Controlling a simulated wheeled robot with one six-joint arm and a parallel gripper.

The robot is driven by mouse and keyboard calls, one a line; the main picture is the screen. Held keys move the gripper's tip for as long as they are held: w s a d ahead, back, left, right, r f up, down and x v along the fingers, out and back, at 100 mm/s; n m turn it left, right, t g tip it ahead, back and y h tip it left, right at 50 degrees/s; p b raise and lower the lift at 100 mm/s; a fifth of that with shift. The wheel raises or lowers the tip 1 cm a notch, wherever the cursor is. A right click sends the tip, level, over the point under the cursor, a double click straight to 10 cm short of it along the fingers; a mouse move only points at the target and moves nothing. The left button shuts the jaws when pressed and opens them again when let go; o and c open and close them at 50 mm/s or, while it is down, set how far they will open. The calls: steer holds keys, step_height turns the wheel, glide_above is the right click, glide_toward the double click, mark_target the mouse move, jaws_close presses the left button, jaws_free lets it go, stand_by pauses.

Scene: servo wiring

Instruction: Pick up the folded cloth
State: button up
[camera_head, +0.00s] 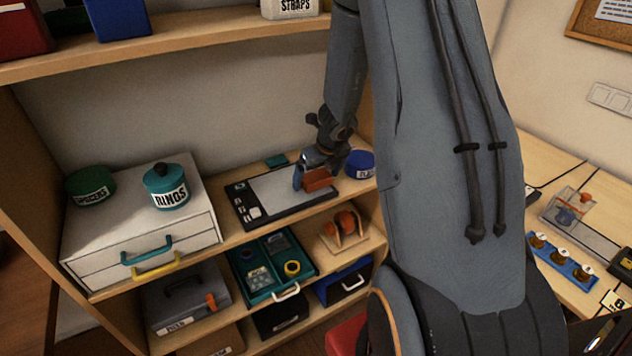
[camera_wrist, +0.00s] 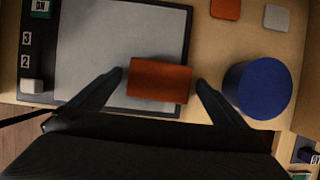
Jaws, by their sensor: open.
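The folded cloth looks like an orange-red rectangular block (camera_wrist: 160,80) in the wrist view. It lies over the right edge of a black-framed board with a grey surface (camera_wrist: 95,40). In the head view the cloth (camera_head: 318,181) shows just beneath my gripper (camera_head: 308,178), partly hidden by a finger. My gripper in the wrist view (camera_wrist: 160,82) is open, with one finger on each side of the cloth. A small gap shows between each finger and the cloth. I cannot tell how far the fingertips are above the shelf.
A round blue tin (camera_wrist: 257,88) stands close to the right finger. An orange pad (camera_wrist: 225,8) and a grey pad (camera_wrist: 277,17) lie beyond. A white drawer unit (camera_head: 140,232) with a teal RINGS pot (camera_head: 167,188) stands left. An upper shelf (camera_head: 180,38) hangs above.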

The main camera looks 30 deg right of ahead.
mark_target(317, 177)
steer(key=shift+c, duration=0.3)
steer(key=c, duration=1.1)
steer(key=shift+o, duration=0.2)
steer(key=shift+r, duration=0.15)
step_height(317, 177, up, 10)
steer(key=p, duration=0.7)
